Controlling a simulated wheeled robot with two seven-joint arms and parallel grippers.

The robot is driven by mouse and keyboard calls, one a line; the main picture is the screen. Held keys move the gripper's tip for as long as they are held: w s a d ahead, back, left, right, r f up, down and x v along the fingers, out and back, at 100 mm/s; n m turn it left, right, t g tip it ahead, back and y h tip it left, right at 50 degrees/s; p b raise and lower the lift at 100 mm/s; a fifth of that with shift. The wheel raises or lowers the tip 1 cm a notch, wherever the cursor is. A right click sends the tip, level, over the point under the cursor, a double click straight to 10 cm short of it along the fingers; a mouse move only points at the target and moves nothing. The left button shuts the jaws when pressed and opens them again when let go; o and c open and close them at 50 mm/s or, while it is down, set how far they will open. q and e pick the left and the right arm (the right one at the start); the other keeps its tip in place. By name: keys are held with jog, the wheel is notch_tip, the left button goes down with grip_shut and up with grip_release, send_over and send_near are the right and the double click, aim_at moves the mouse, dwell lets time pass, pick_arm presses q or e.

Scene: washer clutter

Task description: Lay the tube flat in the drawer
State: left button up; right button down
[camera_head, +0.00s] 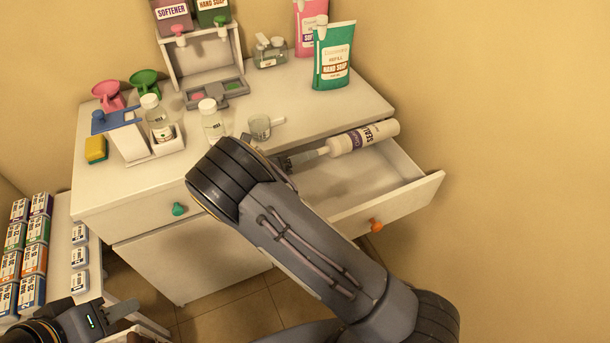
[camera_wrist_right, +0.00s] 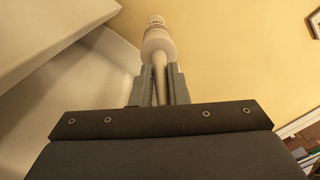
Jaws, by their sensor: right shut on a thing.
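The tube (camera_head: 364,137) is white with a purple band and "SEAL" lettering. In the head view it lies across the back of the open drawer (camera_head: 405,203), over or against its rear part; I cannot tell whether it touches the drawer. My right gripper (camera_head: 308,157) is shut on the tube's narrow nozzle. In the right wrist view the nozzle (camera_wrist_right: 160,72) runs between the fingers (camera_wrist_right: 160,88), with the tube's body (camera_wrist_right: 157,40) beyond. My right arm hides the drawer's left part. My left gripper (camera_head: 122,310) is at the lower left, away from the tube; its jaw opening is unclear.
The white cabinet top (camera_head: 300,95) above the drawer holds bottles, a measuring cup (camera_head: 260,127), a green refill pouch (camera_head: 333,57) and a dispenser stand. The drawer front has an orange knob (camera_head: 376,225). A side table with stacked boxes (camera_head: 30,250) stands left. The drawer's visible floor is clear.

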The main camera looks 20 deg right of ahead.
notch_tip(320, 180, down, 4)
jog(key=b, duration=0.3)
jog(key=shift+f, duration=0.2)
